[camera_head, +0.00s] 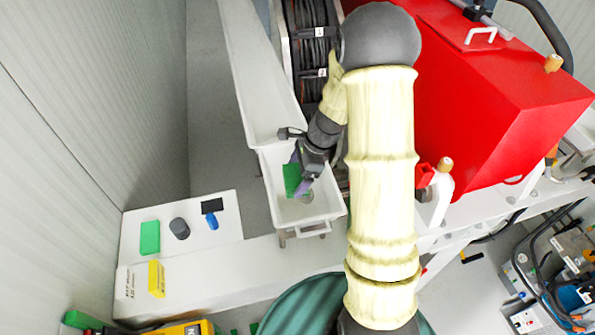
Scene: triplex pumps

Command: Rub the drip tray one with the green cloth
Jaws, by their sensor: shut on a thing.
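My gripper (303,185) is low inside a white tray (327,209) at the centre of the head view. It is shut on a green cloth (292,180), which hangs at the left of its fingers. I cannot tell whether the cloth touches the tray floor. A small round grey patch (306,197) shows on the tray floor beside the fingertips. The tray has a white handle at its front edge. My arm covers the area to the right of the tray.
A long white trough (252,75) runs behind the tray. A large red housing (500,85) stands at the right.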

